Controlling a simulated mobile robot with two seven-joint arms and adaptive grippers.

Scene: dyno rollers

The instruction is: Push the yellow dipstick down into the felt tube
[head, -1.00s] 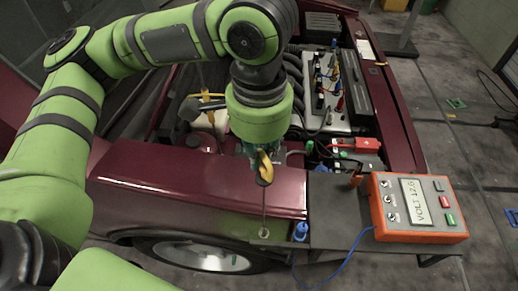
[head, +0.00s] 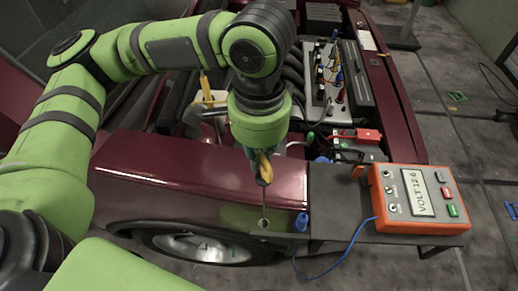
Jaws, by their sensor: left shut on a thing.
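My left gripper (head: 259,155) comes down from above over the dark red fender. It is shut on the yellow handle of the dipstick (head: 265,170), just below the green wrist. The thin dipstick rod runs nearly straight down from the handle. How deep the rod sits in the tube is hidden. The handle is still clearly above the tube mouth. My right gripper is not in view.
The fender (head: 210,180) lies behind the rod. The open engine bay is behind it.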

